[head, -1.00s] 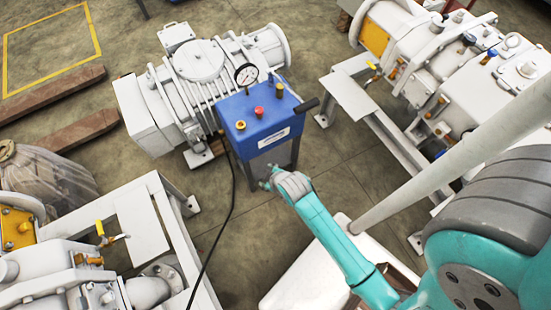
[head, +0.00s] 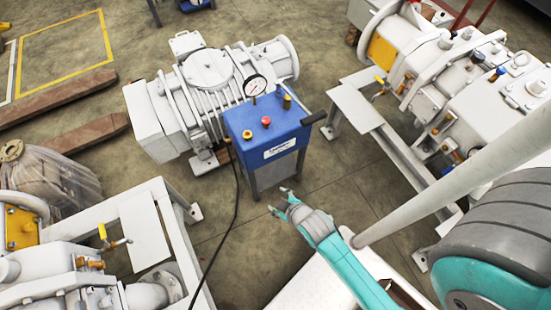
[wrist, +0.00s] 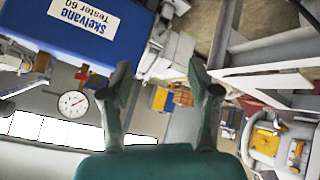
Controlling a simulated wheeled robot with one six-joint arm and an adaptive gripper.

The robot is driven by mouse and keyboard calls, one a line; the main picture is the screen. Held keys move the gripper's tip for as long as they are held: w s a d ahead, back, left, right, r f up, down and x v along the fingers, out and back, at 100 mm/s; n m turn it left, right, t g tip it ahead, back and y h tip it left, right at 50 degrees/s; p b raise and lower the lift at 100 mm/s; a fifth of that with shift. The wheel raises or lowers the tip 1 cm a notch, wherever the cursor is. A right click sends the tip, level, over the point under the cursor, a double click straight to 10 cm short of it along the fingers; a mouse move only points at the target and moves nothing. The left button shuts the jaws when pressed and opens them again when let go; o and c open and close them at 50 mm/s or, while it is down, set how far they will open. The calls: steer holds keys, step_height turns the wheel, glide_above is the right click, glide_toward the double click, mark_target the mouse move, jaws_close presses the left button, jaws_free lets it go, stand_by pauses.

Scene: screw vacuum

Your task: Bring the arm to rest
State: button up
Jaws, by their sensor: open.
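My gripper (head: 280,201) is open and empty in the head view, with its two fingers apart, just in front of and below the blue control box (head: 268,130). My teal arm reaches up to it from the lower right. In the wrist view my gripper (wrist: 165,80) shows two spread fingers with nothing between them. The blue box (wrist: 85,30) fills the upper left there, with a white label reading "Skelvane Tester 60" upside down.
White frames with pumps stand at left (head: 145,225) and right (head: 360,115). A black cable (head: 233,205) runs along the floor. Open floor (head: 345,165) lies right of the box.

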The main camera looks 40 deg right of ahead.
steer(key=s+a+r+m+t, duration=0.1)
steer(key=s+a+r+t, duration=0.1)
steer(key=s+r, duration=0.7)
steer(key=s+a+r+m+t+y, duration=0.1)
steer(key=s+a+r+m+t, duration=0.1)
steer(key=s+r, duration=0.7)
step_height(320, 180, up, 6)
steer(key=shift+s+a+f+t, duration=0.15)
steer(key=shift+s+a+t, duration=0.3)
steer(key=shift+t, duration=0.65)
steer(key=shift+w+a, duration=0.1)
steer(key=shift+w, duration=0.05)
